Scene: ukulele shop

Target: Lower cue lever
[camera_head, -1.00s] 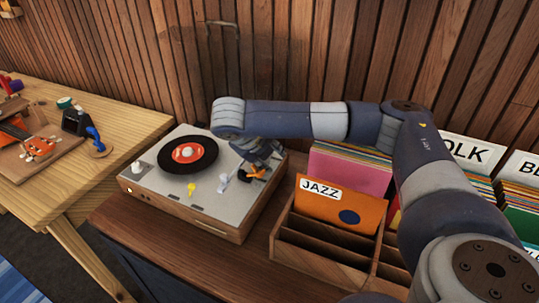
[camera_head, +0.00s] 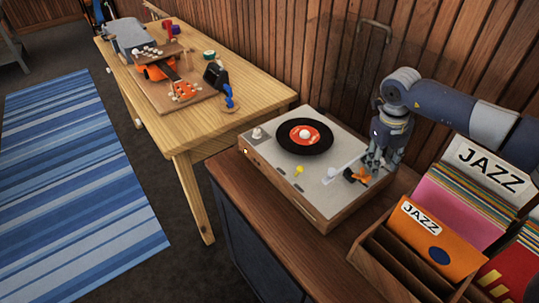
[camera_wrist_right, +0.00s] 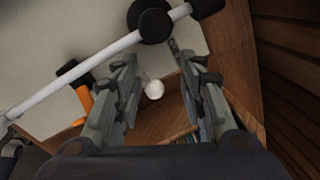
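The record player (camera_head: 262,160) stands on the wooden cabinet with a black record on its platter. The white tonearm (camera_wrist_right: 95,65) crosses above the deck. My right gripper (camera_head: 376,164) points down at the deck's back right corner, behind and right of the orange lever. Its fingers (camera_wrist_right: 163,75) are apart, with a white round knob (camera_wrist_right: 154,89) visible between and beyond them. Contact cannot be told. My left gripper is out of view.
A crate of records (camera_head: 375,262) stands close on the right. A wooden workbench (camera_head: 262,97) with instrument parts is at the left. The slatted wall (camera_head: 310,50) is close behind the player. The cabinet top (camera_head: 290,228) is bare in front.

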